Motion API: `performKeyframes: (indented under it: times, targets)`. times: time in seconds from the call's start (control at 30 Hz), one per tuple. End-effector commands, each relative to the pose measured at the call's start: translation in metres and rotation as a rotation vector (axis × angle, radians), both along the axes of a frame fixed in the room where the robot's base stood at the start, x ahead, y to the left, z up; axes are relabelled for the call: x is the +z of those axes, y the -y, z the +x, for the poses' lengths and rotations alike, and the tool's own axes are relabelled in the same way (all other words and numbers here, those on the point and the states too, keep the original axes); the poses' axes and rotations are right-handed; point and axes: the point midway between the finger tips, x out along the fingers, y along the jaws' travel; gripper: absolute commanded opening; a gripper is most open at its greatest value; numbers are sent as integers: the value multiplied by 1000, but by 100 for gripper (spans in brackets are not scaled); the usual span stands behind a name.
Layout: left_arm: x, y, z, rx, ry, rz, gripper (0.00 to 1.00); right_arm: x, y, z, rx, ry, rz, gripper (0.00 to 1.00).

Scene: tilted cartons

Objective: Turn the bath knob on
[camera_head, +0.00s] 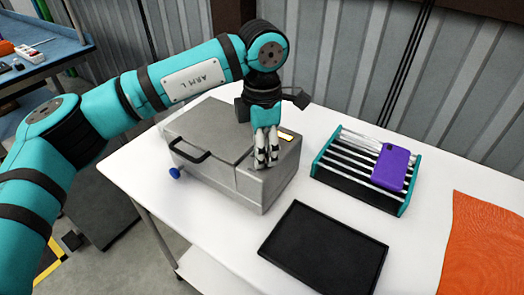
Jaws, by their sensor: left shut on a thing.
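The bath is a grey metal box (215,137) with a closed lid and a black handle (190,152), standing on the white table. A blue knob-like fitting (175,173) sticks out low on the bath's left side, apart from the gripper. My right gripper is not in view.
A black tray (325,247) lies in front of the bath. A slatted rack with teal ends (318,168) holds a purple phone-like item (390,168) to the right. An orange cloth (482,245) lies at the right edge. A blue bench (50,55) stands at the back left.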

Motion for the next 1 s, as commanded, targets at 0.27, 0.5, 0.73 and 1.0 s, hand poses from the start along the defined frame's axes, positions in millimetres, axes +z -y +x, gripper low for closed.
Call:
performKeyframes:
  times: [0.27, 0.5, 0.73, 1.0]
  targets:
    - [1, 0, 0, -19, 3, -2, 2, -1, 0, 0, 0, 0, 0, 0]
    - [1, 0, 0, -17, 3, -2, 2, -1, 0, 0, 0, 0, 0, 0]
    - [1, 0, 0, -17, 2, -2, 44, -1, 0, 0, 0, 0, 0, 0]
    - [14, 1, 1, -17, 4, -2, 44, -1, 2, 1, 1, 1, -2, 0]
